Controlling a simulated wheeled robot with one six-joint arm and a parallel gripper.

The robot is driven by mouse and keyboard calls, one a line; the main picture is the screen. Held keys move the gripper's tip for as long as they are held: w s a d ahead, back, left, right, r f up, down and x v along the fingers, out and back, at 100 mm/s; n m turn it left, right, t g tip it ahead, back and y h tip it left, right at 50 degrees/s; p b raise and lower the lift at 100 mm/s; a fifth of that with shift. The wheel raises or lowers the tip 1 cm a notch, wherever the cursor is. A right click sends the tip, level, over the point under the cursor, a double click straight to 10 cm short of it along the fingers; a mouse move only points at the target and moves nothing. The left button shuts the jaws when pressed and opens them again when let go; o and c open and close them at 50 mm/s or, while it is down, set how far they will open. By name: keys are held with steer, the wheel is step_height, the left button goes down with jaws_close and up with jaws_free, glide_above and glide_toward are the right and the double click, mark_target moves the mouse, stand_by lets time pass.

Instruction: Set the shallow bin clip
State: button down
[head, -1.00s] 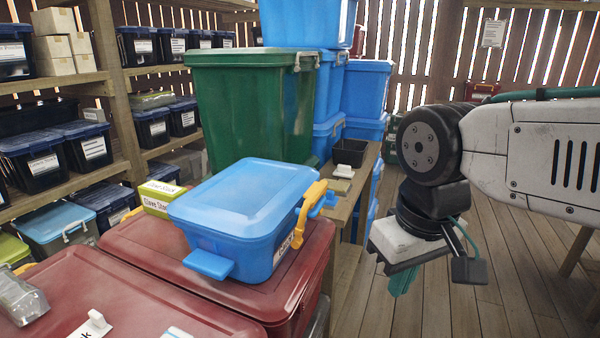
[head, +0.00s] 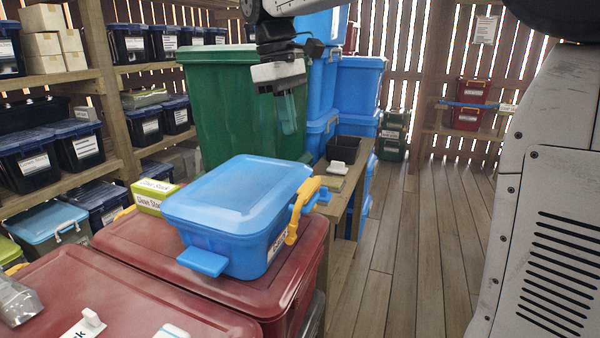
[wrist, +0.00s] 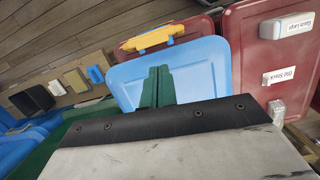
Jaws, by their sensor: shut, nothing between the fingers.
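The shallow blue bin (head: 240,200) has its lid on and sits on a maroon bin. Its yellow clip (head: 303,205) is on the right side, by a white label. In the wrist view the clip (wrist: 148,39) lies along and outside the edge of the blue lid (wrist: 205,72); whether it grips the rim I cannot tell. A blue tab (head: 203,261) sticks out at the near left side. My gripper (head: 288,118) hangs above and behind the bin, in front of the green bin. Its green fingers (wrist: 157,86) are shut and empty, apart from the clip.
The maroon bin (head: 300,290) stands beside another with white clips on top. A tall green bin (head: 225,100) and stacked blue bins (head: 358,90) stand behind. A narrow bench (head: 345,200) with a black tray (head: 350,150) runs along the right. Floor beyond is clear.

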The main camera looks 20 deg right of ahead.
steer(key=shift+n, duration=0.5)
steer(key=w, duration=0.2)
steer(key=w+a, duration=0.1)
steer(key=w, duration=0.1)
steer(key=shift+a+r, duration=0.2)
steer(key=f, duration=0.3)
steer(key=s+d+f, duration=0.1)
steer(key=f, duration=0.5)
steer(key=shift+s+d, duration=0.2)
steer(key=shift+s, duration=0.05)
steer(key=shift+s+d+f, duration=0.45)
steer(key=shift+d+f, duration=0.05)
steer(key=shift+f, duration=0.15)
steer(key=shift+s+d+f, duration=0.45)
steer(key=shift+f, duration=0.15)
steer(key=shift+s+d+f, duration=0.25)
steer(key=shift+s+f, duration=0.05)
